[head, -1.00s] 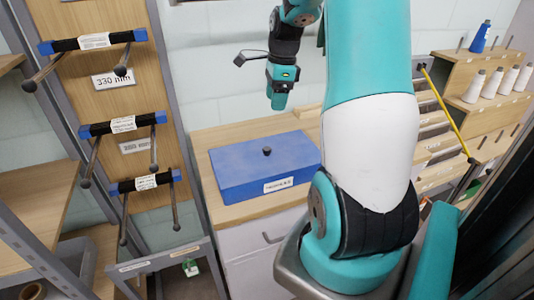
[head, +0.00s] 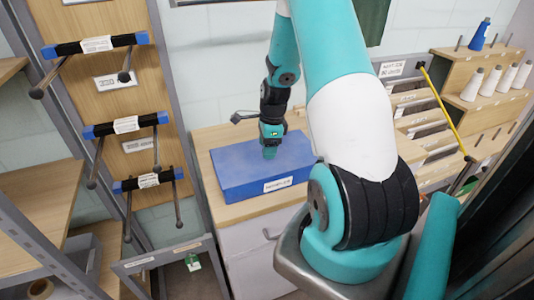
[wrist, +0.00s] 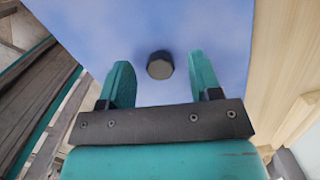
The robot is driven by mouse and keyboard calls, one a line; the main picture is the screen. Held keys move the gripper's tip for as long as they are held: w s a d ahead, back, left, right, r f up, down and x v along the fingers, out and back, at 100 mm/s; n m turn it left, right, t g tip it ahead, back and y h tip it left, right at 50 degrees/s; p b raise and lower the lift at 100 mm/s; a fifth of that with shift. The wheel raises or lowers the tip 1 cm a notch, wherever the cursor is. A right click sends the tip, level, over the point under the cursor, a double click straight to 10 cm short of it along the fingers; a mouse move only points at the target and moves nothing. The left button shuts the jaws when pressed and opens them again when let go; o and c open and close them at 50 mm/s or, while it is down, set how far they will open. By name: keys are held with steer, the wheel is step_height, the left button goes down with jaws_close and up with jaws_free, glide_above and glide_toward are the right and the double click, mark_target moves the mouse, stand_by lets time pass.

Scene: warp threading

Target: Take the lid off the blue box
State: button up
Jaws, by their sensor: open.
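The blue box (head: 238,178) stands on the wooden counter with its lid on and a white label on its front. In the wrist view the blue lid (wrist: 150,22) fills the upper middle, with a dark round knob (wrist: 160,65) on it. My gripper (head: 269,152) is over the lid and hides the knob in the head view. In the wrist view my gripper (wrist: 158,80) is open, with one teal finger on each side of the knob and clear gaps between. I cannot tell whether the fingers are down at knob height.
The wooden counter (head: 212,142) has a bare strip around the box. A rack with several bars (head: 127,124) stands at the left. A stepped stand with cones of thread (head: 472,84) and a yellow rod (head: 444,108) are at the right.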

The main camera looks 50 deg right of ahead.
steer(key=shift+f, duration=0.25)
jaws_close()
steer(key=shift+r, duration=0.1)
